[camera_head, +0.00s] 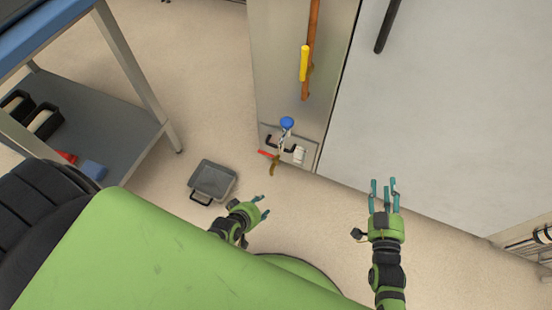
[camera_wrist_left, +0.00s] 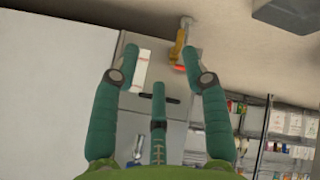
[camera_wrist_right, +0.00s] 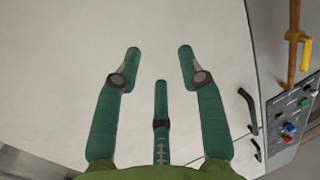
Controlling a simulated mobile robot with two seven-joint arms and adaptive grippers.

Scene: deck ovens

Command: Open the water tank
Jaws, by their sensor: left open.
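What looks like the water tank is a grey panel (camera_head: 308,158) with a black handle (camera_head: 290,149), low on the narrow steel column in the head view. A red lever on a brass valve (camera_head: 273,165) and a white fitting (camera_head: 299,155) are at its front. In the left wrist view the panel, valve (camera_wrist_left: 181,42) and a dark handle-like bar (camera_wrist_left: 172,99) show beyond the fingers. My left gripper (camera_head: 263,206) is open, empty and apart from the panel, below it in the picture. My right gripper (camera_head: 384,184) is open and empty before the large pale door (camera_head: 440,110).
A grey tray (camera_head: 212,180) with a handle lies on the floor left of my left gripper. A steel table (camera_head: 110,120) with a lower shelf stands at the left. A pipe with a yellow handle (camera_head: 304,63) runs down the column. Floor between tray and column is clear.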

